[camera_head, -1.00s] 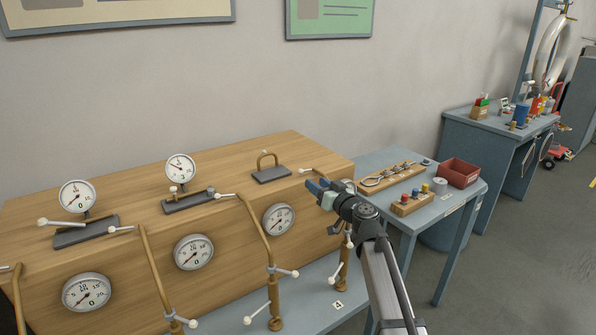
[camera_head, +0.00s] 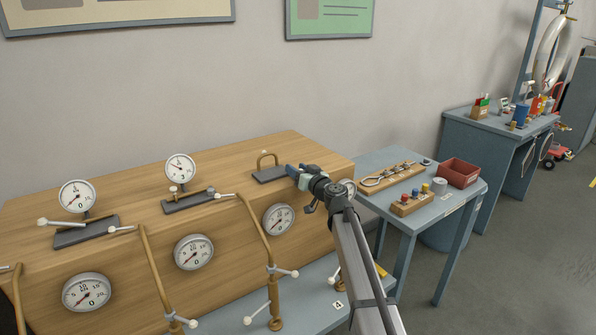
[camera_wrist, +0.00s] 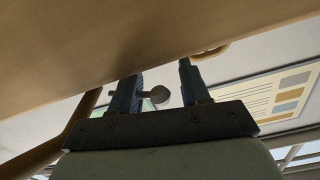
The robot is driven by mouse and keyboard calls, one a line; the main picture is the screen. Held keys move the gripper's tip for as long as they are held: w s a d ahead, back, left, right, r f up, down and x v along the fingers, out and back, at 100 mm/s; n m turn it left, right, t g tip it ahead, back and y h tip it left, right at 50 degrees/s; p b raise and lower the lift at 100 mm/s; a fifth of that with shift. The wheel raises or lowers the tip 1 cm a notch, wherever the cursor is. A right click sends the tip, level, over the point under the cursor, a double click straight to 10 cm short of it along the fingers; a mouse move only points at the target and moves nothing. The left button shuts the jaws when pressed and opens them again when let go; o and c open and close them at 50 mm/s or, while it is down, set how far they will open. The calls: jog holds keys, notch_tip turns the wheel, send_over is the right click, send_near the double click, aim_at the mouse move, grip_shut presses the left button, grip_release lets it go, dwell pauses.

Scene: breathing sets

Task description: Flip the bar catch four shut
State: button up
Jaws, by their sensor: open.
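My gripper (camera_head: 293,171) is at the front right top edge of the wooden cabinet (camera_head: 120,190), above the small label 4 (camera_head: 339,304). In the wrist view its two dark fingers (camera_wrist: 160,88) are apart. The catch's position cannot be told.
A brass loop handle on a dark plate (camera_head: 269,174) stands just left of my gripper. Similar white-knobbed levers (camera_head: 225,196) and dial gauges (camera_head: 279,219) are further left. A blue side table (camera_head: 425,215) with a red bin (camera_head: 458,172) is to the right.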

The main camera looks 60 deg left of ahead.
grip_shut()
jog(key=shift+t, duration=0.3)
jog(key=shift+a+m+t, duration=0.3)
jog(key=shift+m+t, duration=0.3)
jog(key=shift+t, duration=0.2)
jog(key=shift+w+a+m+t, duration=0.15)
jog(key=shift+m+t, duration=0.25)
jog(key=shift+t, duration=0.2)
grip_release()
